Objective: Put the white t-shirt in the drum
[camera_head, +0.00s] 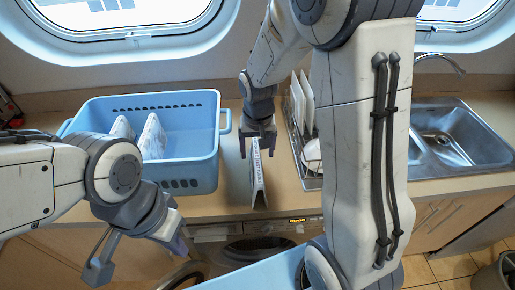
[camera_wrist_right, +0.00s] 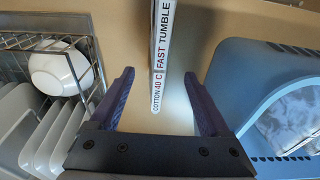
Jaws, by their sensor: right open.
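Two white folded cloths with grey marks (camera_head: 153,138) stand in the blue basket (camera_head: 200,170) on the counter. I cannot tell whether either is the t-shirt; part of one also shows in the right wrist view (camera_wrist_right: 290,122). The washing machine (camera_head: 255,248) is under the counter, and its drum is mostly hidden. My right gripper (camera_head: 258,143) is open and empty, above the counter at a white tent card (camera_head: 258,185). The card reads "COTTON 40 C FAST TUMBLE" in the right wrist view (camera_wrist_right: 161,60). My left gripper (camera_head: 142,258) is open and empty at lower left.
A dish rack (camera_head: 300,150) with plates and a white bowl (camera_wrist_right: 58,70) stands right of the card. A steel sink (camera_head: 450,135) is at the right. A light blue edge (camera_head: 255,275) shows at the bottom.

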